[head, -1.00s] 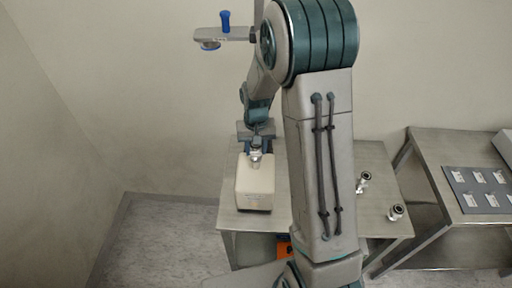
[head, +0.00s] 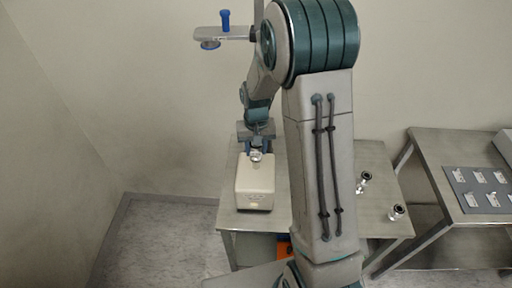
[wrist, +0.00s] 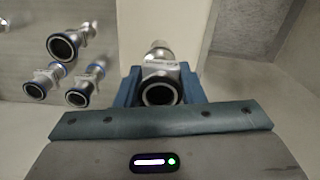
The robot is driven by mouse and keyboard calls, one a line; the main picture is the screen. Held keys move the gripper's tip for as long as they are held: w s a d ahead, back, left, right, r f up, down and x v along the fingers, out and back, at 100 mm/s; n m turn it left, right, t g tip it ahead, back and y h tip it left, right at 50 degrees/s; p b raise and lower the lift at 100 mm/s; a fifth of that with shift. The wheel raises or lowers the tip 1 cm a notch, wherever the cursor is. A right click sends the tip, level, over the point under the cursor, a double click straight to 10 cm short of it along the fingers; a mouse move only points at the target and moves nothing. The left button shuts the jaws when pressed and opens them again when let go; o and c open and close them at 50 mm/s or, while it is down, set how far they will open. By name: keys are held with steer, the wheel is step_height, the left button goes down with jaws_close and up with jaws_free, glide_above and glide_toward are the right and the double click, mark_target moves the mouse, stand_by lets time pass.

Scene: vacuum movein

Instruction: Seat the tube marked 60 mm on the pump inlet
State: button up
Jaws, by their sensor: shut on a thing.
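My gripper (wrist: 160,86) is shut on a metal tube (wrist: 159,92), held between its blue jaws with the dark round opening facing the wrist camera. A pale tag shows on the tube, but its marking is not readable. The beige pump (head: 255,190) stands on the steel table, with my gripper (head: 256,144) over its back end. In the wrist view, a metal fitting (wrist: 158,50) shows just beyond the tube, against the beige pump (wrist: 160,18). I cannot tell whether the tube touches the inlet or is seated on it; the contact is hidden.
Several other metal tubes lie at the left of the wrist view (wrist: 64,46); two show on the table's right part (head: 397,212). A side table (head: 445,150) at the right bears a grey board with pale tags (head: 478,188). A wall stands behind.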

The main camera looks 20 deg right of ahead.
steer(key=shift+f+b, duration=0.35)
steer(key=shift+f, duration=0.1)
stand_by(0.3)
steer(key=o, duration=1.1)
step_height(320, 180, up, 14)
steer(key=shift+f+b, duration=0.1)
steer(key=shift+b, duration=0.5)
steer(key=s+r+t, duration=0.1)
steer(key=s, duration=0.6)
steer(key=s+r+n+t, duration=0.1)
steer(key=s, duration=0.6)
steer(key=s+r+t, duration=0.1)
steer(key=s, duration=0.6)
steer(key=shift+s+n, duration=0.1)
steer(key=shift+n, duration=0.2)
